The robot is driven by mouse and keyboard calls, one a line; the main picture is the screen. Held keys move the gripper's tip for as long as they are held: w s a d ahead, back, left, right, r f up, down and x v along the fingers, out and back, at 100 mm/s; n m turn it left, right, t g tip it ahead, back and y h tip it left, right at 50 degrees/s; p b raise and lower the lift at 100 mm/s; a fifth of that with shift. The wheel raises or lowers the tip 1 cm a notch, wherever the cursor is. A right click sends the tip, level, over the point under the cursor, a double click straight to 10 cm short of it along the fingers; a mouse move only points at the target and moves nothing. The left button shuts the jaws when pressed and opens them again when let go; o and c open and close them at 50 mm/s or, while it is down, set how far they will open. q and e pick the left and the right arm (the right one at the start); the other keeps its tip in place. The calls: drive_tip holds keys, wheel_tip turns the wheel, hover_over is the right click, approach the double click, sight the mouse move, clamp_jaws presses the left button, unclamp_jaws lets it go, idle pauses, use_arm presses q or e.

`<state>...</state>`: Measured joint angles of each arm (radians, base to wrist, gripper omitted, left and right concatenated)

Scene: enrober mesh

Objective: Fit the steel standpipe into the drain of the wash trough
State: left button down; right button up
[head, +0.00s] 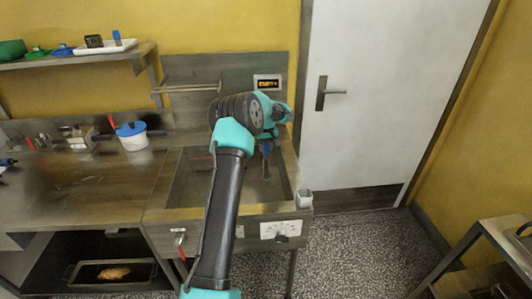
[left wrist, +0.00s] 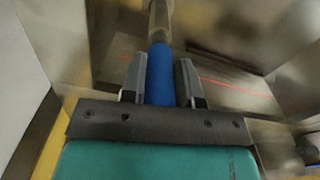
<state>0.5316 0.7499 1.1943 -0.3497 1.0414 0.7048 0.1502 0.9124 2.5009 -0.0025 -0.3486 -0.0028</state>
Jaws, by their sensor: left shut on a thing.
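My left gripper (head: 267,146) is over the right half of the wash trough (head: 182,185), at the end of my arm. In the left wrist view the gripper's fingers (left wrist: 160,82) are shut on the blue sleeve of the steel standpipe (left wrist: 160,68). The bare steel part (left wrist: 158,20) of the pipe runs on past the fingers. In the head view the pipe (head: 266,169) hangs roughly upright inside the trough. I cannot tell whether its lower end touches the floor. The drain cannot be made out. My right gripper is not in view.
A red line (head: 202,158) marks the trough's back wall. A small white cup (head: 305,198) stands at the front right corner.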

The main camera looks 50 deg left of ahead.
sight(266, 152)
use_arm(q)
drive_tip(key=shift+w+a, duration=0.2)
drive_tip(key=shift+a, duration=0.05)
drive_tip(key=shift+w+a, duration=0.1)
drive_tip(key=shift+a+f, duration=0.1)
drive_tip(key=shift+f, duration=1.7)
drive_tip(key=c, duration=0.9)
unclamp_jaws()
drive_tip(key=shift+f, duration=0.15)
drive_tip(key=shift+o, duration=0.2)
